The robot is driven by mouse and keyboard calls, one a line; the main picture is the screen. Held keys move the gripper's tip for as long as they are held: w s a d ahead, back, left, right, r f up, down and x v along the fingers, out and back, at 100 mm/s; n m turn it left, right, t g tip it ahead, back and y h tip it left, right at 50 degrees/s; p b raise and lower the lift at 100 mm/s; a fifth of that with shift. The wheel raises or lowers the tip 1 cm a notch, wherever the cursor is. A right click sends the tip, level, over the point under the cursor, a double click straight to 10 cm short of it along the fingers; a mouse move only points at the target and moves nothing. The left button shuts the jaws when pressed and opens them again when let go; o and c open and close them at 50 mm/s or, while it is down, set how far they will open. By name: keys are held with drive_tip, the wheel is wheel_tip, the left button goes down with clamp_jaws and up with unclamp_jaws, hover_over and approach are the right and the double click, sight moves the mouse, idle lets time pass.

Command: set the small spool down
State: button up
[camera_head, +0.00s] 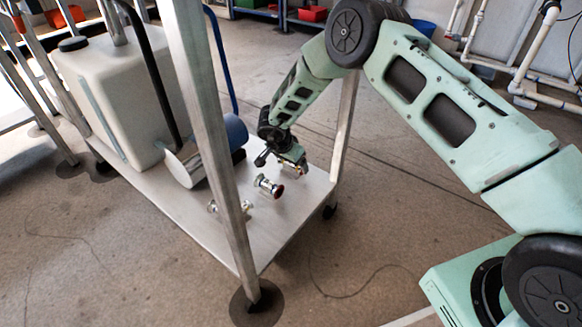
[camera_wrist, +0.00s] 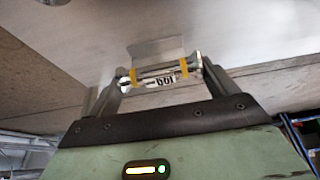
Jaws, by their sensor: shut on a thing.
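The spool lies crosswise between the two fingers in the wrist view. In the head view my gripper (camera_head: 297,168) is low over the right end of the cart's lower shelf (camera_head: 228,238), and the held spool is mostly hidden there. Whether the spool touches the shelf I cannot tell. A second spool-like metal fitting (camera_head: 268,186) with a dark red end lies on the shelf, left of and nearer than my gripper.
Another small metal fitting (camera_head: 247,206) lies partly behind the cart's front post (camera_head: 214,130). A large white tank (camera_head: 125,95), a metal cylinder (camera_head: 185,163) and a blue cylinder (camera_head: 235,132) stand further left. The shelf's near right corner is bare.

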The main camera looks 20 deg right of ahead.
sight(266, 185)
drive_tip(key=shift+f, duration=0.15)
drive_tip(key=o, duration=1)
drive_tip(key=shift+o, duration=0.2)
drive_tip(key=shift+s+a+r+p, duration=0.1)
drive_tip(key=shift+r+p, duration=0.6)
drive_tip(key=shift+p, duration=0.1)
drive_tip(key=s+a+p, duration=0.1)
drive_tip(key=s+a, duration=0.1)
drive_tip(key=a, duration=0.1)
drive_tip(key=s+a+p, duration=0.2)
drive_tip(key=a, duration=0.1)
drive_tip(key=s+a+p, duration=0.1)
drive_tip(key=s+a, duration=0.2)
drive_tip(key=a, duration=0.1)
drive_tip(key=shift+s, duration=0.1)
